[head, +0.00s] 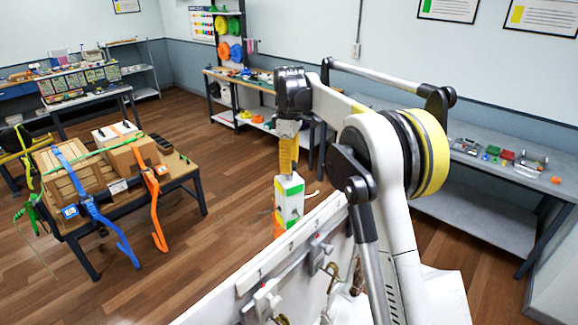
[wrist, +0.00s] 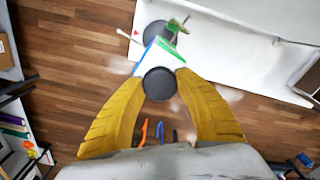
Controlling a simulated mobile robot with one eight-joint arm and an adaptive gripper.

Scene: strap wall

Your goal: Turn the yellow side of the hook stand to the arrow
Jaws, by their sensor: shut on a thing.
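The hook stand (head: 288,202) is a white block with green and orange patches, below my gripper (head: 288,168) in the head view. In the wrist view the hook stand (wrist: 150,58) shows a white top with green and blue edges and a dark round knob. The yellow fingers of my gripper (wrist: 160,74) are on both sides of this knob, shut on it. A thin rod with a reddish tip (wrist: 122,33) sticks out beside the stand. I cannot make out the arrow. No yellow side of the stand is clearly visible; my arm and the white board hide part of it.
A white board (head: 295,245) with clamps and hooks stands just in front of the stand. A table with boxes and coloured straps (head: 110,175) is at the left. A grey bench (head: 490,165) with small parts is at the right. Wooden floor between them is open.

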